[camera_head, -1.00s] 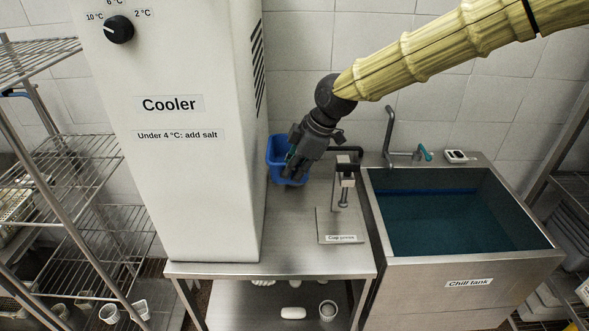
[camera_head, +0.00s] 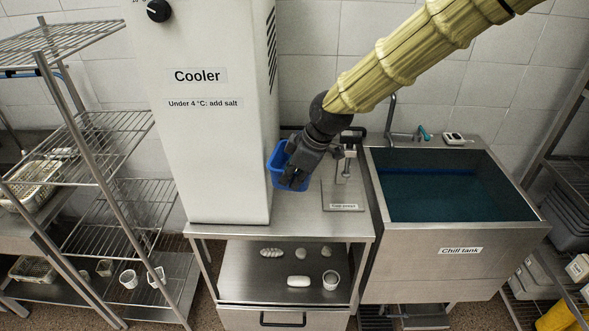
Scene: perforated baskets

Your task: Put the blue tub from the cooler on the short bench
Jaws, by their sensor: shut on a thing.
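The blue tub (camera_head: 277,160) is beside the right side of the tall white cooler (camera_head: 215,140), over the steel counter. My gripper (camera_head: 292,178) is shut on the tub's right side and hides part of it. The tub looks slightly tilted. I cannot tell whether its bottom touches the counter. No bench labelled as the short bench can be made out in this view.
A cup press (camera_head: 343,195) stands on the steel counter (camera_head: 300,222) right of the tub. The chill tank (camera_head: 440,190), filled with dark liquid, is further right. A wire rack (camera_head: 120,205) stands at the left. The lower shelf (camera_head: 250,285) holds several pale items and a cup.

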